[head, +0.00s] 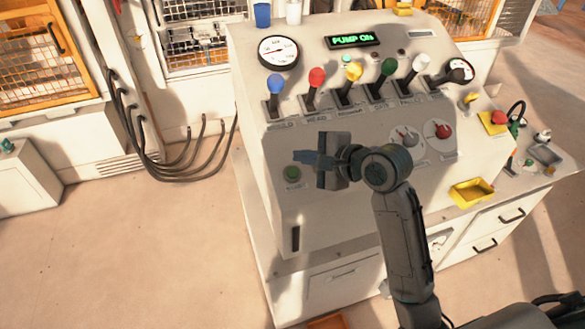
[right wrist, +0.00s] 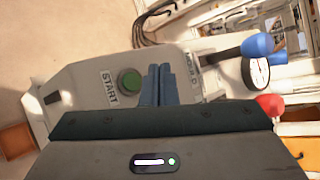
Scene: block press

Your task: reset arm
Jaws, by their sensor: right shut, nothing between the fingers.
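My right gripper (head: 304,158) is shut and empty in front of the sloped face of the white control console (head: 270,225). Its blue-grey fingers lie together in the right wrist view (right wrist: 158,86), just right of the green START button (right wrist: 129,82). In the head view the green button (head: 292,172) sits just below and left of the fingertips. A gap between fingers and panel cannot be judged exactly. My right arm comes in from the lower right and hides part of the panel. My left gripper does not show.
A row of levers with blue (head: 275,84), red (head: 317,76), yellow, green and white knobs stands above the gripper. The display (head: 353,41) reads PUMP ON. A red button on a yellow base (head: 493,120) and a yellow tray (head: 471,192) are at right. Floor at left is clear.

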